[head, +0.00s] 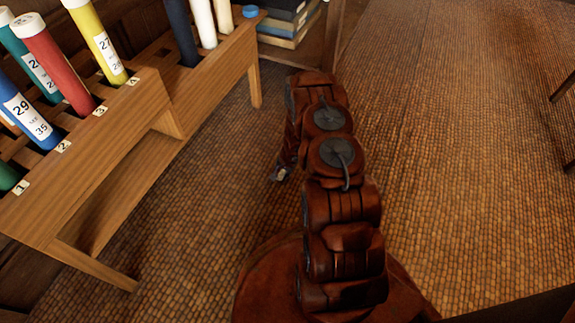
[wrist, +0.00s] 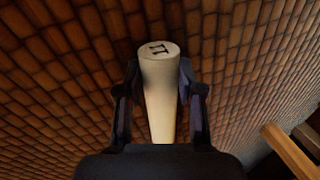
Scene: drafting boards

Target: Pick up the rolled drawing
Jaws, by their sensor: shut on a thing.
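The rolled drawing (wrist: 161,105) is a cream tube with a pale end cap marked 11 in the wrist view. It stands between the two dark fingers of my gripper (wrist: 160,80), which is shut on it. Its lower part is hidden behind the gripper's body. In the head view, only a small part of my gripper (head: 281,174) shows to the left of my arm, low over the floor side of the rack. The held roll cannot be made out there.
A wooden rack (head: 150,95) with numbered slots holds several coloured tubes, including a red tube (head: 58,62) and a yellow tube (head: 97,40). Stacked books (head: 285,25) sit behind it. A wooden bar (wrist: 288,150) shows in the wrist view.

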